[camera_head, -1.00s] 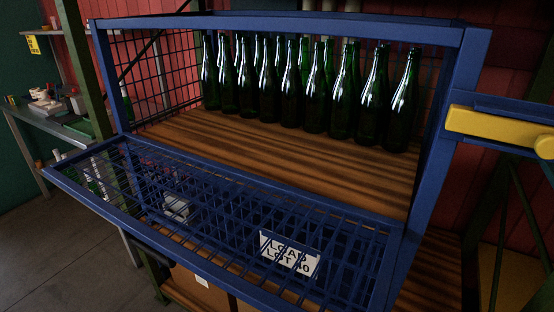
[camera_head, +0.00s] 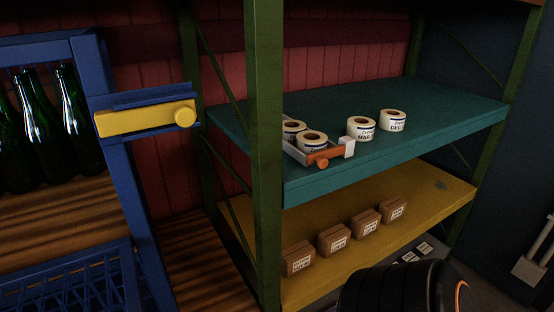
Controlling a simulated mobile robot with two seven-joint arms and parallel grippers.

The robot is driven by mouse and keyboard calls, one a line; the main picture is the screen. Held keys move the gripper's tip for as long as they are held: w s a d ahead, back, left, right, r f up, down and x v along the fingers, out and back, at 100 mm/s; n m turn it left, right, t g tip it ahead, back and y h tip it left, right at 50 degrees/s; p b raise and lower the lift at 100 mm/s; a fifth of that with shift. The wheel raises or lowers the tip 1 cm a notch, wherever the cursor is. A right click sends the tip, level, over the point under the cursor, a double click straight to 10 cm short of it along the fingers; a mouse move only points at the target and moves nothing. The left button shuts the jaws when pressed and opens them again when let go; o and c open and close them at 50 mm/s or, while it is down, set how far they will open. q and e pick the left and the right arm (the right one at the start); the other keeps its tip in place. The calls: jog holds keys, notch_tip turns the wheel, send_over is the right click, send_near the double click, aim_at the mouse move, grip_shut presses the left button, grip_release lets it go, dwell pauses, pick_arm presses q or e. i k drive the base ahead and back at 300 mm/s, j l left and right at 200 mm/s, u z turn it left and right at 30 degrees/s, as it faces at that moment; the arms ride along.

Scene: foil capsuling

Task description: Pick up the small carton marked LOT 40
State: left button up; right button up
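Several small brown cartons stand in a row on the yellow shelf, running from the front left carton (camera_head: 298,258) past two middle cartons (camera_head: 334,239) (camera_head: 365,223) to the back right carton (camera_head: 393,210). Each has a white label facing me. The print is too small to read, so I cannot tell which one is marked LOT 40. A black rounded part of my own arm rises at the bottom edge, in front of the shelf. Neither gripper's fingers show.
A green post (camera_head: 264,150) stands left of the cartons. The yellow shelf (camera_head: 440,205) is mostly bare right of the cartons. A blue bottle cage (camera_head: 128,190) with a yellow latch (camera_head: 145,118) stands left.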

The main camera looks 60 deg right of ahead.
aim_at(295, 259)
jog(key=k+z, duration=0.15)
jog(key=z, duration=1.85)
jog(key=l+u, duration=0.1)
jog(key=u, duration=0.35)
jog(key=l+u, duration=0.2)
jog(key=u, duration=0.25)
jog(key=i+l+u, duration=0.1)
jog(key=u, duration=0.35)
jog(key=k+l+u, duration=0.1)
jog(key=l+u, duration=0.2)
jog(key=l, duration=0.15)
jog(key=k+l+u, duration=0.15)
jog(key=l+u, duration=0.15)
jog(key=l, duration=0.15)
